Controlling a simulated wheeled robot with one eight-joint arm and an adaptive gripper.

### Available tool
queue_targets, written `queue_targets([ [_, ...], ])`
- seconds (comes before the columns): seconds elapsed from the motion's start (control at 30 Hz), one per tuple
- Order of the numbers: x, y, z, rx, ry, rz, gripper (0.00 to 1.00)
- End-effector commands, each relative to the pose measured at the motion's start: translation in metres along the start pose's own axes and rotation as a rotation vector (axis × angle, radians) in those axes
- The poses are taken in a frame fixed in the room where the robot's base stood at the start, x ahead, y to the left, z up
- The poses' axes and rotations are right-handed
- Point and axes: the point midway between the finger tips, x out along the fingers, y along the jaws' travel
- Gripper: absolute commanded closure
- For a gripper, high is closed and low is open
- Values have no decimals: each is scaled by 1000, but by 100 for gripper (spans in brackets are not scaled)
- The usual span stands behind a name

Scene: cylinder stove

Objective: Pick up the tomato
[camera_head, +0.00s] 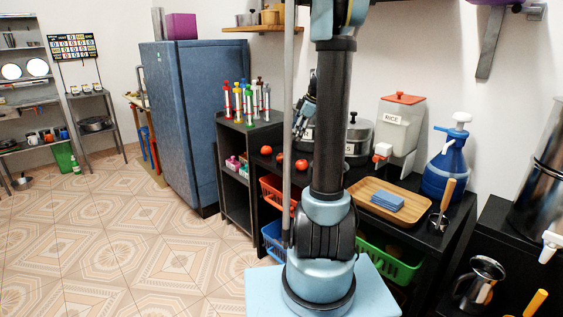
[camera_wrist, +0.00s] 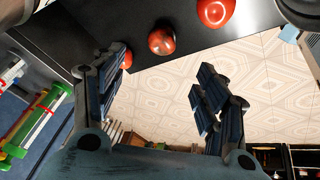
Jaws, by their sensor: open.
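Three red tomatoes lie in a loose row on the black counter. In the head view they are the left tomato (camera_head: 266,150), the middle tomato (camera_head: 280,160) and the right tomato (camera_head: 302,164). In the wrist view, one tomato (camera_wrist: 215,12) is cut by the top edge, one (camera_wrist: 162,41) is beyond the gap between the fingers, and one (camera_wrist: 126,58) is partly hidden by the left finger. My gripper (camera_wrist: 163,65) is open and empty, apart from the tomatoes. In the head view my gripper (camera_head: 302,118) is above the counter, partly hidden by my arm.
Tiled floor (camera_head: 130,240) is open at left.

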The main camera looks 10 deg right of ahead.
Motion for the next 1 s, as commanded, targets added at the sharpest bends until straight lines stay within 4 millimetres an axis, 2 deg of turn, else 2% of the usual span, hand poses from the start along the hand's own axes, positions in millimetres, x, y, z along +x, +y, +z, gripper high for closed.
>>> queue_targets([
  [0.1, 22, 0, 0, 0, 0, 0, 34],
  [0.4, 73, 0, 0, 1, 0, 1, 34],
  [0.77, 98, -1, -1, 2, 0, 0, 34],
  [1.0, 129, -4, -4, 1, 0, 0, 34],
])
